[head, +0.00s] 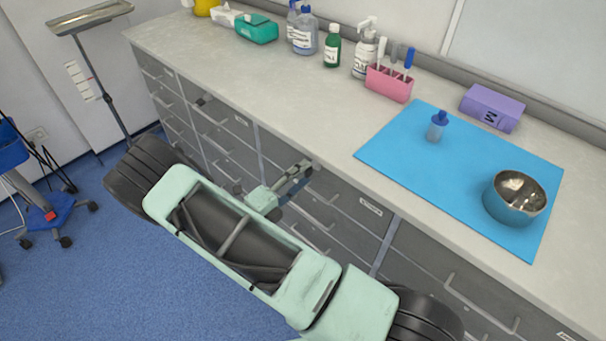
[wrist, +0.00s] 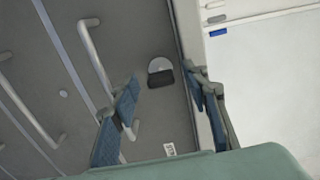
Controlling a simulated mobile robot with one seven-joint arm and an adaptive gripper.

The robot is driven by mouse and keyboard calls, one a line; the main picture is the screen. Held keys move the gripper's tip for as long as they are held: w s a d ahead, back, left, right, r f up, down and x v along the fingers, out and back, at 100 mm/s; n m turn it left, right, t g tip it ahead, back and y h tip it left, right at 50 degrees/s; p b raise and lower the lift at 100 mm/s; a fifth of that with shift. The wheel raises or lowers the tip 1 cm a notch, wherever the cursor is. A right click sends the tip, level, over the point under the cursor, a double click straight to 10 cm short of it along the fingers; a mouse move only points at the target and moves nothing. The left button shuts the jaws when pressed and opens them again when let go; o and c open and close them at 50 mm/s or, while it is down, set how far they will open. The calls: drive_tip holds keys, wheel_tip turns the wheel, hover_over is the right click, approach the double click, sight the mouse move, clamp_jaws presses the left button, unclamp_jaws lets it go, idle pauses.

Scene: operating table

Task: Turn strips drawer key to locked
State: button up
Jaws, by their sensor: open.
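A dark key (wrist: 161,79) sits in a round silver lock plate (wrist: 159,65) on a grey drawer front in the wrist view. Its bow looks wide across the picture, roughly level there. My gripper (wrist: 165,84) is open, with one blue-padded finger on each side of the key in the picture. No contact with the key shows, and the depth between them is hard to tell. In the head view my gripper (head: 296,179) is at the upper drawers, just below the counter edge, and hides the lock there. A small white label (wrist: 170,149) is on the same front.
Bar handles (wrist: 96,55) stick out from the drawer fronts beside my gripper. The counter (head: 270,85) overhangs above, with a blue mat (head: 400,150), a metal bowl (head: 515,198) and a pink holder (head: 389,84) on it. Blue floor is open at lower left.

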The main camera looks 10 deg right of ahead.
drive_tip(key=v, duration=1.1)
drive_tip(key=shift+a, duration=0.1)
